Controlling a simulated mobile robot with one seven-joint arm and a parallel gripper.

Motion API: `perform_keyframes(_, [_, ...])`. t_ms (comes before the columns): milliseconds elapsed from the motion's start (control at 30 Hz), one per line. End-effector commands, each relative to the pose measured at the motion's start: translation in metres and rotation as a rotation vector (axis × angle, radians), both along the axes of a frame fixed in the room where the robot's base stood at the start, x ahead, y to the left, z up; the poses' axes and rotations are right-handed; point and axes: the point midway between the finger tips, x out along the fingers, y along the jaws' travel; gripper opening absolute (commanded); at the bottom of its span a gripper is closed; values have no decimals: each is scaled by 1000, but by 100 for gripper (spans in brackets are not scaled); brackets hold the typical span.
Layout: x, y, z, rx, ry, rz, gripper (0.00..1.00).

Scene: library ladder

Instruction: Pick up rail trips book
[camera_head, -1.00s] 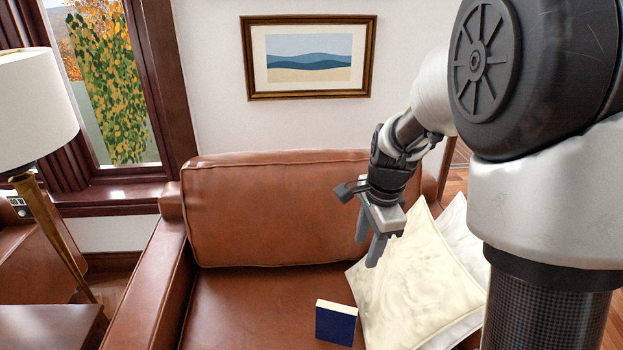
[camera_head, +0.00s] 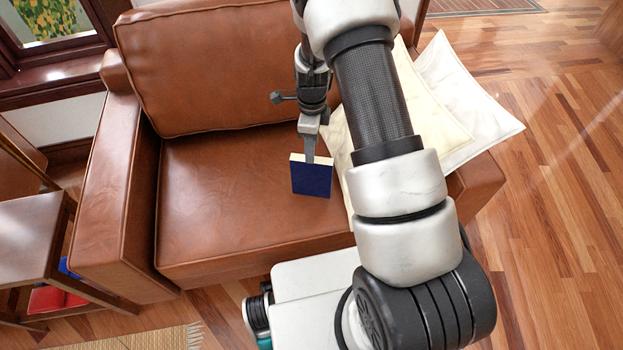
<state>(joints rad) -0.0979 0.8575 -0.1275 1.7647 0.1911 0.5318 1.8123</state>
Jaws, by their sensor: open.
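A dark blue book (camera_head: 311,180) with pale page edges stands upright on the seat of the brown leather armchair (camera_head: 205,185), beside the cream pillow. No title can be read on it. My gripper (camera_head: 310,155) points down at the top edge of the book. One finger shows in front of the book's upper part; the other finger is hidden from this view. The gripper is open, and I cannot tell whether it touches the book.
Cream pillows (camera_head: 455,110) lean at the right side of the seat, close to my arm. The chair's left armrest (camera_head: 125,190) and backrest (camera_head: 210,65) bound the seat. A wooden side table (camera_head: 30,225) stands at the left. The seat left of the book is clear.

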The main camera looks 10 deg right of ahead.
Motion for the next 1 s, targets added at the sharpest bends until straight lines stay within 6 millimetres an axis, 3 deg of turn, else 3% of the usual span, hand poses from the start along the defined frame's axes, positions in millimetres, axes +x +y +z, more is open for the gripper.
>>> perform_keyframes(100, [0,-1,-15,-1,1,-2,44])
perform_keyframes(333, [0,0,-27,0,0,-2,44])
perform_keyframes(600, [-1,0,-66,0,1,-1,44])
perform_keyframes(867, [-1,0,-70,0,0,0,44])
perform_keyframes(1000, [-1,0,-70,0,0,0,22])
